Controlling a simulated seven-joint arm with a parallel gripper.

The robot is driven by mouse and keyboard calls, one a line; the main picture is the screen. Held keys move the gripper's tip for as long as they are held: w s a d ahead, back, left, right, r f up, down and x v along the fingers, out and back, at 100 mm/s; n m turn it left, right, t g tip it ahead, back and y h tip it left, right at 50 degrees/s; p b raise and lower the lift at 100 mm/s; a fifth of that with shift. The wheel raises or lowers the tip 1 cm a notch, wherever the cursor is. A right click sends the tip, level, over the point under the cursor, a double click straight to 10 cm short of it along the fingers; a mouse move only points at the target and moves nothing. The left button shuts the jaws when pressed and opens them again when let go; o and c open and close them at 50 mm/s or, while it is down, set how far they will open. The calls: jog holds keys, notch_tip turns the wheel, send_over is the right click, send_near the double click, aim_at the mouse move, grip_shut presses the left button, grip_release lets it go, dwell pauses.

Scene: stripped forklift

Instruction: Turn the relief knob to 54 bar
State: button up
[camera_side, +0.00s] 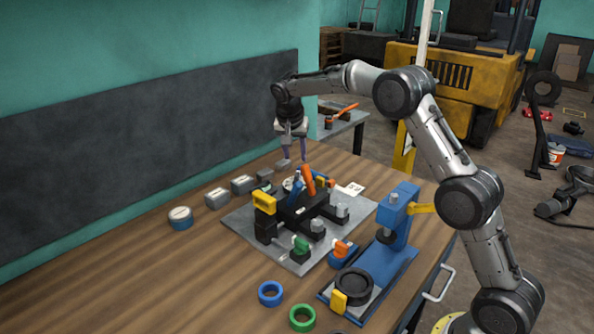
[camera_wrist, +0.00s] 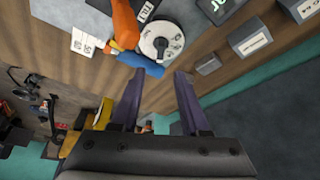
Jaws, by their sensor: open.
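In the wrist view, a round pale dial with a black knob (camera_wrist: 161,42) at its centre sits just beyond my fingertips; I take it as the relief knob. In the side view a pale dial (camera_side: 288,184) shows partly behind the orange and blue levers at the back of the manifold. My gripper (camera_side: 292,157) is open and empty, pointing down above the back of the manifold. In the wrist view its two purple fingers (camera_wrist: 158,75) are apart, with nothing between them. The dial's markings are too small to read.
An orange lever (camera_wrist: 124,22) and a blue lever (camera_wrist: 139,63) stand close beside the dial. Grey blocks (camera_side: 217,198) and a round gauge (camera_side: 181,217) stand along the wall side. A blue press (camera_side: 397,217) and loose rings (camera_side: 302,318) are nearer the front. Bare wood lies at left.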

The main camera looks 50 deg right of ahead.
aim_at(297, 173)
jog(key=x, duration=0.8)
grip_shut()
